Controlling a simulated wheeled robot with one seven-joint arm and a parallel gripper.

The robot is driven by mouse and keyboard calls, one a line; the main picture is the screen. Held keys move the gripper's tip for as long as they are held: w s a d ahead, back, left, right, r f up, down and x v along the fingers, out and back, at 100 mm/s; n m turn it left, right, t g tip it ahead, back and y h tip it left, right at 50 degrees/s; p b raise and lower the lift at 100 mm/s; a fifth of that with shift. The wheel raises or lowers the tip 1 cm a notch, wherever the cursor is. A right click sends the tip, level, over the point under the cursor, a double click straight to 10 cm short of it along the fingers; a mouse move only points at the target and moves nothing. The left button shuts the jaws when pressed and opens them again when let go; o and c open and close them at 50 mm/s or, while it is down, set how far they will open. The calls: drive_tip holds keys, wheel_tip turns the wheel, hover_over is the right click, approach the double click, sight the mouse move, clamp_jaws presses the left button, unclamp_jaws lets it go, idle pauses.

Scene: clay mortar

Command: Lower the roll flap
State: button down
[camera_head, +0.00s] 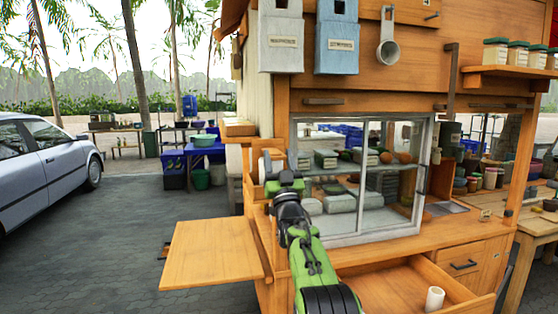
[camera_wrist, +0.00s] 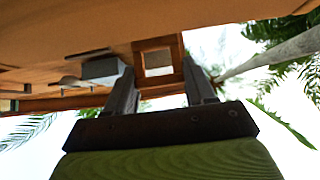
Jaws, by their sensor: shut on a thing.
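A cream, ribbed-looking panel (camera_head: 251,85) hangs on the left side of the wooden stall; it may be the roll flap, but I cannot tell for sure. My gripper (camera_head: 267,168) is at the stall's left front corner, below that panel and left of the glass case. In the wrist view, the fingers of my gripper (camera_wrist: 160,82) stand apart with a square wooden frame (camera_wrist: 175,50) between them, pale light showing through its opening. The fingers are shut on this piece; the exact contact is hard to see.
A wooden side board (camera_head: 210,252) sticks out level at the left, below my gripper. The glass case (camera_head: 428,170) is close on the right. An open drawer (camera_head: 390,290) holds a white cylinder (camera_head: 434,299). Grey (camera_head: 280,42) and blue (camera_head: 337,42) boxes hang above.

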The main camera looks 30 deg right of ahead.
drive_tip(key=shift+c, duration=1.9)
unclamp_jaws()
drive_tip(key=shift+w+f, duration=0.15)
drive_tip(key=shift+f, duration=0.05)
drive_tip(key=shift+r, duration=0.1)
drive_tip(key=shift+s+f+b, duration=0.3)
drive_tip(key=shift+f, duration=0.1)
drive_tip(key=b+v, duration=0.5)
drive_tip(key=v, duration=0.9)
drive_tip(key=shift+s+a+f, duration=0.15)
drive_tip(key=shift+s+a, duration=0.05)
drive_tip(key=shift+s, duration=0.2)
